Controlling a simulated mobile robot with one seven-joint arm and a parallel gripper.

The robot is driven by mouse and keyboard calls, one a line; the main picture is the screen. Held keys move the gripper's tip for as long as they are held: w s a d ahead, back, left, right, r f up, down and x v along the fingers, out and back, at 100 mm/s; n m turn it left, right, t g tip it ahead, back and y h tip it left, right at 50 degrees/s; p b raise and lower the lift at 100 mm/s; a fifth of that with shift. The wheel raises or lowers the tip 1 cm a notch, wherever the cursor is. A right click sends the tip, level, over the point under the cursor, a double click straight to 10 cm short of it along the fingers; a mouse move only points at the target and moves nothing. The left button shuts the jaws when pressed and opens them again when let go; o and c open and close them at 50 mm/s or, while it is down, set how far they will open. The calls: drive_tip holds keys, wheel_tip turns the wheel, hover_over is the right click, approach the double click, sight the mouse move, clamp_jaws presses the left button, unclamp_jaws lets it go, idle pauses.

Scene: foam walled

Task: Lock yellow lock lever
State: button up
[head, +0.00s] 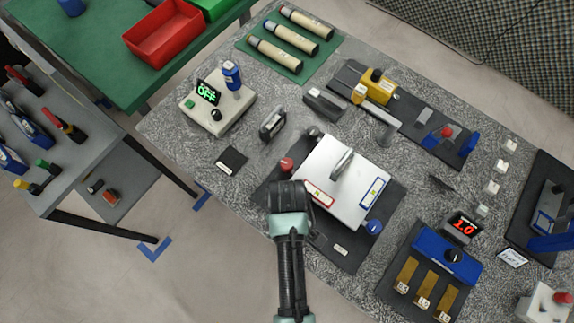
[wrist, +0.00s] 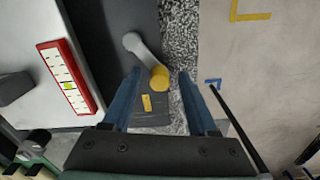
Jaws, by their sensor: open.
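The yellow lock lever (wrist: 159,78) shows in the wrist view as a grey arm with a yellow knob at its near end, on a dark base plate with a small yellow label (wrist: 147,103). My gripper (wrist: 160,76) is open, its two blue fingers on either side of the knob in the picture. I cannot tell the height gap or any contact. In the head view, my wrist (head: 290,195) covers this corner of the plate, so the lever and fingers are hidden there.
Beside the lever is a white box (head: 350,178) with a handle and a red-framed level strip (wrist: 67,78). A black square (head: 231,159) lies left.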

clamp_jaws()
idle(0.3)
drive_tip(key=shift+w, duration=0.1)
drive_tip(key=m, duration=0.1)
drive_tip(key=w+m+p, duration=0.1)
drive_tip(key=m+p, duration=0.1)
drive_tip(key=shift+w+d+r+m, duration=0.1)
drive_tip(key=shift+w+d+m, duration=0.15)
drive_tip(key=shift+m, duration=0.15)
drive_tip(key=shift+w+d+m+p, duration=0.15)
drive_tip(key=shift+w+m+p, duration=0.2)
drive_tip(key=shift+m, duration=0.35)
drive_tip(key=shift+w+d+m+p, duration=0.1)
drive_tip(key=shift+w+m+p, duration=0.15)
drive_tip(key=shift+m, duration=0.45)
unclamp_jaws()
